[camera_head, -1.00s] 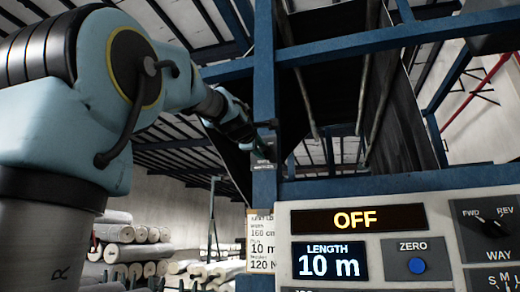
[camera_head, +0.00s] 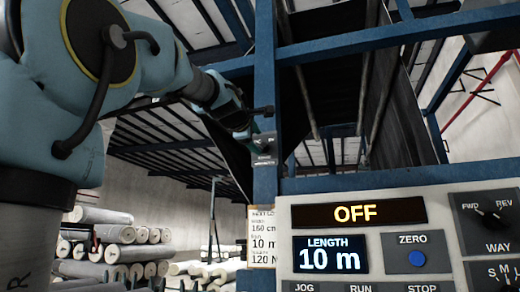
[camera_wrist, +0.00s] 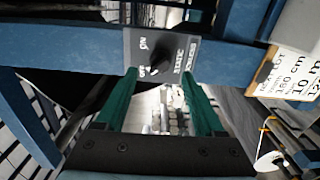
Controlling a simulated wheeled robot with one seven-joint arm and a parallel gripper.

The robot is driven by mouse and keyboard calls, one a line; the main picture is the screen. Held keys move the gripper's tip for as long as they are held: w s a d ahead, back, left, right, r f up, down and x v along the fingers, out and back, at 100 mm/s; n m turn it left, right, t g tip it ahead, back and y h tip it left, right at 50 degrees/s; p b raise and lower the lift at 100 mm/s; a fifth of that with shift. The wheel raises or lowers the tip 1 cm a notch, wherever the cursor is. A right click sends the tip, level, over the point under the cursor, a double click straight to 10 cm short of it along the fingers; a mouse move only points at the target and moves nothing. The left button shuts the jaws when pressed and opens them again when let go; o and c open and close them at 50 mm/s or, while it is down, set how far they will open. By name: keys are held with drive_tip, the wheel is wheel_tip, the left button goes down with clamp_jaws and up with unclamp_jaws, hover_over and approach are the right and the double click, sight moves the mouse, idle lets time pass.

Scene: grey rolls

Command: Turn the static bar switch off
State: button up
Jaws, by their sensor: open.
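The static bar switch is a small dark grey plate (camera_wrist: 163,52) with ON and OFF marks on a blue beam in the wrist view. Its small black lever (camera_wrist: 155,67) sits low on the plate, close to the OFF mark; its exact setting is hard to read. In the head view the plate (camera_head: 264,146) is on the blue upright post. My gripper (camera_wrist: 160,76) is open, with its green fingers to either side of the lever at the plate's lower edge. Nothing is between the fingers but the lever's area; contact cannot be told. In the head view my gripper's tips are partly hidden.
A control panel (camera_head: 375,213) reads OFF and 10 m, with a ZERO button and a WAY knob. Stacked rolls (camera_head: 110,240) lie at the back left. Blue frame beams surround the switch.

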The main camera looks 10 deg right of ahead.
drive_tip(key=b+v, duration=0.2)
drive_tip(key=v, duration=0.4)
drive_tip(key=shift+s, duration=0.25)
drive_tip(key=w+a+f+m+g+y, duration=0.2)
drive_tip(key=w+f, duration=0.1)
drive_tip(key=f, duration=1)
drive_tip(key=w+a+f+m+g+y, duration=0.2)
drive_tip(key=f, duration=1.1)
drive_tip(key=w+a+f+m+g+y, duration=0.1)
drive_tip(key=w+f+m+g+y, duration=0.15)
drive_tip(key=f, duration=1.15)
drive_tip(key=s+a+f+m+g, duration=0.2)
drive_tip(key=s+f, duration=0.4)
drive_tip(key=f, duration=0.3)
drive_tip(key=s+a+f+m+g+y, duration=0.1)
drive_tip(key=s+a+f, duration=0.4)
drive_tip(key=f, duration=0.5)
drive_tip(key=s+a+f+m+g+y, duration=0.1)
drive_tip(key=s+a+f+m+g, duration=0.2)
drive_tip(key=s+f, duration=0.5)
wheel_tip(320, 180, down, 2)
drive_tip(key=shift+s+a+f+m+g, duration=0.1)
drive_tip(key=shift+s+a+m+g, duration=0.15)
drive_tip(key=shift+m+g, duration=0.45)
